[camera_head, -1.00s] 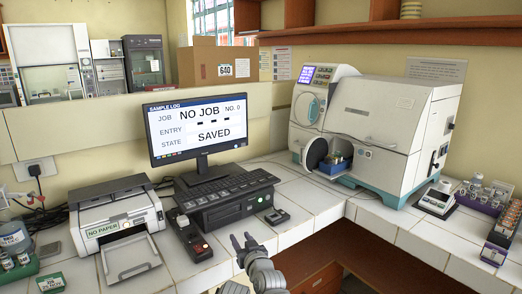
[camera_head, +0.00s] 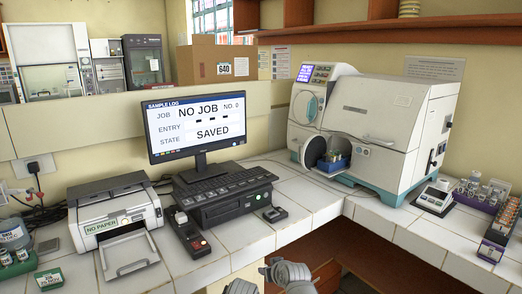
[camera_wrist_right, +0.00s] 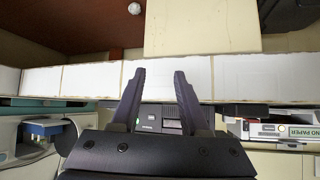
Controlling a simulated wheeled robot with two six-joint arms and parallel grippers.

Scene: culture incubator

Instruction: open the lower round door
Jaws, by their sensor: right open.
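The white incubator (camera_head: 385,125) stands on the tiled counter at the right. Its upper round door (camera_head: 307,107) has a teal rim and looks shut. The lower round door (camera_head: 315,152) is a greyish disc low on the left side; I cannot tell how far it stands open. Beside it is a recess with a blue rack (camera_head: 336,162). My right gripper (camera_head: 268,266) is low at the counter's front edge, well apart from the door. In the right wrist view its fingers (camera_wrist_right: 160,78) are open and empty. A grey part at the head view's bottom edge may be my left gripper (camera_head: 240,287).
A keyboard and black unit (camera_head: 228,200), a monitor (camera_head: 197,128) and a printer (camera_head: 115,215) stand to the left. A small white device (camera_head: 433,198) and vial racks (camera_head: 482,194) stand right of the incubator. The counter before the incubator is mostly clear.

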